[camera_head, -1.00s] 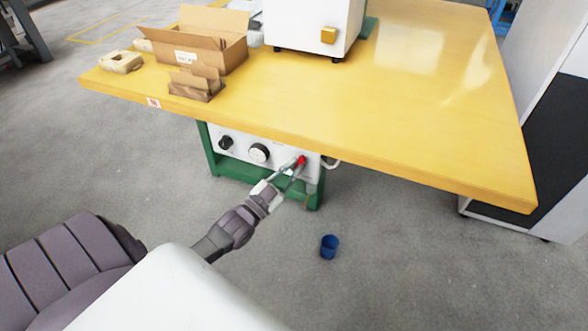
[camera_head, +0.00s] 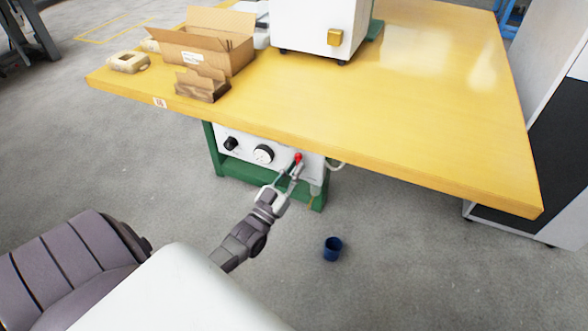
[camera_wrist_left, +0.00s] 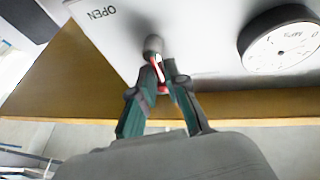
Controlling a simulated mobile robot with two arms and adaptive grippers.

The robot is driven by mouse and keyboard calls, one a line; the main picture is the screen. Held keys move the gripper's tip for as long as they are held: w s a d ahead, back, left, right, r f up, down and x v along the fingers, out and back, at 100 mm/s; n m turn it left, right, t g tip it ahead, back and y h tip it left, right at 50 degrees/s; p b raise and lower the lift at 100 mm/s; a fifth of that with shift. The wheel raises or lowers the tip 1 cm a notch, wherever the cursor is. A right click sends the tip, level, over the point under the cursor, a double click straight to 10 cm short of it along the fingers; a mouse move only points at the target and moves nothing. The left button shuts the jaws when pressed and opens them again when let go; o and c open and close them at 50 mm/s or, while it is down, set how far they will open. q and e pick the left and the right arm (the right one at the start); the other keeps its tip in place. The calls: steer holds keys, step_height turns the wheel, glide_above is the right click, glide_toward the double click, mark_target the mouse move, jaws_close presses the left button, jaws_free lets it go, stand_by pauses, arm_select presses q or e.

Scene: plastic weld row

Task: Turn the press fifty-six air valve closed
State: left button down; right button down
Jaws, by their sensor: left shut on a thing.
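The red air valve handle (camera_head: 298,158) is on the white panel (camera_head: 314,162) under the front edge of the yellow table. In the left wrist view the red handle (camera_wrist_left: 160,72) stands on a grey stem, with the word OPEN printed on the panel beside it. My left gripper (camera_head: 292,171) reaches up to the valve from the lower left. In the left wrist view its fingers (camera_wrist_left: 162,75) are closed around the red handle, hiding part of it. My right gripper is not in view.
A round gauge (camera_head: 263,154) and a black knob (camera_head: 231,143) are left of the valve. The yellow tabletop (camera_head: 420,110) overhangs the panel. A blue cup (camera_head: 332,248) stands on the floor. An open cardboard box (camera_head: 205,45) is on the table.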

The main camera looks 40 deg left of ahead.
arm_select(q)
steer(key=shift+w+a+r, duration=0.1)
steer(key=shift+r, duration=0.45)
steer(key=c, duration=1.2)
jaws_free()
steer(key=shift+f, duration=0.15)
steer(key=shift+f, duration=0.15)
steer(key=v, duration=1.2)
steer(key=shift+w, duration=0.1)
